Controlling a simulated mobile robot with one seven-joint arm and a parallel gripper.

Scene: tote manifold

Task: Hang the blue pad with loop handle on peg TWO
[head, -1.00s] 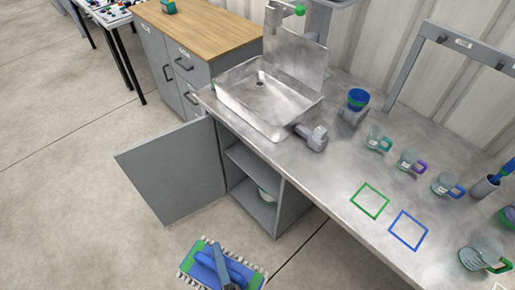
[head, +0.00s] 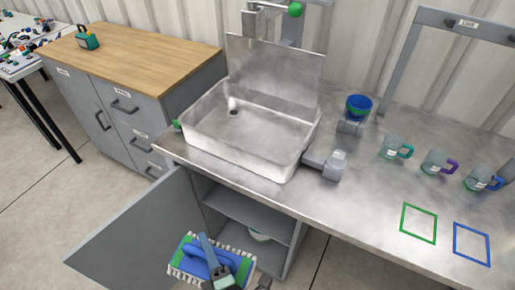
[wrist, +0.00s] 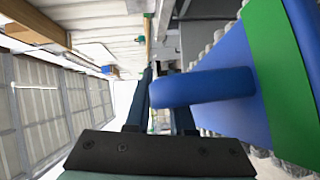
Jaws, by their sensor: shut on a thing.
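The blue pad with loop handle (head: 194,258) hangs in my gripper (head: 206,243) at the lower left, in front of the open cabinet below the counter. It has green ends and a pale bristly edge. In the wrist view, the pad (wrist: 258,75) fills the right side and its blue loop handle crosses the fingers of my gripper (wrist: 165,100). My gripper is shut on the handle. A grey peg frame (head: 399,75) stands at the back right, with dark pegs (head: 450,22) on its top bar. Its labels are too small to read, so I cannot tell which peg is TWO.
A sink (head: 245,150) is set in the counter, with a faucet above. Green (head: 404,222) and blue (head: 456,243) outlines mark the counter front. A cabinet door (head: 130,238) is open.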

